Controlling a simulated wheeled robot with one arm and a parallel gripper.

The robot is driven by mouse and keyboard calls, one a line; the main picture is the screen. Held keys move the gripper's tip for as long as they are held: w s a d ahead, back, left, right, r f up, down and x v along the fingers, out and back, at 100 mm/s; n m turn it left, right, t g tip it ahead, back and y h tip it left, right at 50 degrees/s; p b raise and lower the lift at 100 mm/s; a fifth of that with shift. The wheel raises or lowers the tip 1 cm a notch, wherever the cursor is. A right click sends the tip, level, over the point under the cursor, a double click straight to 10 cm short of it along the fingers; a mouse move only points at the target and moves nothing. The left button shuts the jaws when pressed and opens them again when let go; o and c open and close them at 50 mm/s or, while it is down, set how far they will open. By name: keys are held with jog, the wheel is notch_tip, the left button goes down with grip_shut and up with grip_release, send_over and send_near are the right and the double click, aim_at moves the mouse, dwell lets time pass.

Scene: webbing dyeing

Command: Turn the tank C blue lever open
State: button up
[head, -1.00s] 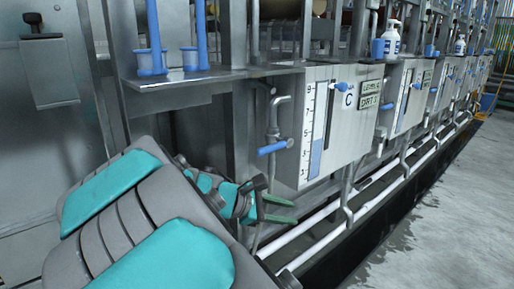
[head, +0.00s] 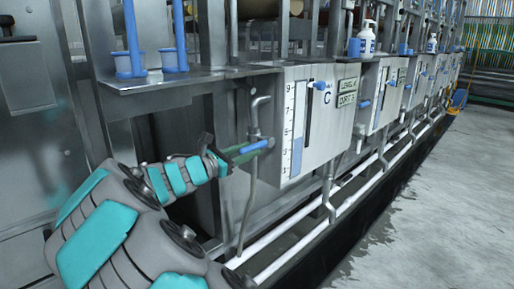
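The tank C blue lever (head: 257,146) sticks out to the left from a grey valve pipe (head: 256,118), left of the white tank C panel (head: 325,128). The lever lies nearly level, tilted slightly down to the left. My gripper (head: 236,154) is at the lever's left end, its green fingers reaching along it from the left. The fingers overlap the lever in this view. Whether they are closed on it cannot be told.
A metal shelf (head: 190,84) with blue-based posts (head: 173,58) juts out above my arm. White pipes (head: 290,225) run low along the tanks. More panels with blue handles recede to the right. The wet grey floor (head: 430,200) at right is open.

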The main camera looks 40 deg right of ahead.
aim_at(257, 147)
jog(key=shift+w+d, duration=0.15)
jog(key=shift+d, duration=1.9)
grip_shut()
